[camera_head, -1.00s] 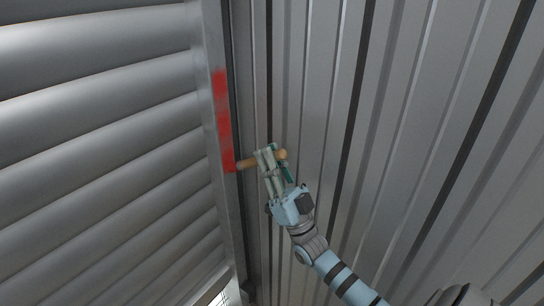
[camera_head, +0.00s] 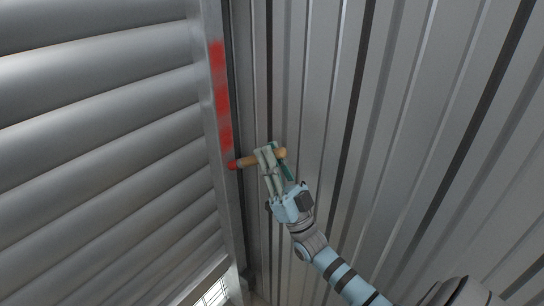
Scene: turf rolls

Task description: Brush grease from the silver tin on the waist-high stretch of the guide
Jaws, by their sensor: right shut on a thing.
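The guide (camera_head: 226,185) is a narrow grey metal upright along the right edge of the slatted shutter. A patchy band of red grease (camera_head: 221,95) covers a stretch of its face. My right gripper (camera_head: 270,157) is shut on the wooden handle of a brush (camera_head: 249,162). The brush lies nearly level, its red tip (camera_head: 233,166) pointing left at the guide, just below the red band. I cannot tell whether the tip touches the guide. The silver tin is not in view, and neither is my left gripper.
The slatted grey shutter (camera_head: 110,130) fills the left side. A ribbed metal wall (camera_head: 400,110) stands close behind and to the right of my right arm. A small bright gridded patch (camera_head: 214,293) shows at the bottom.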

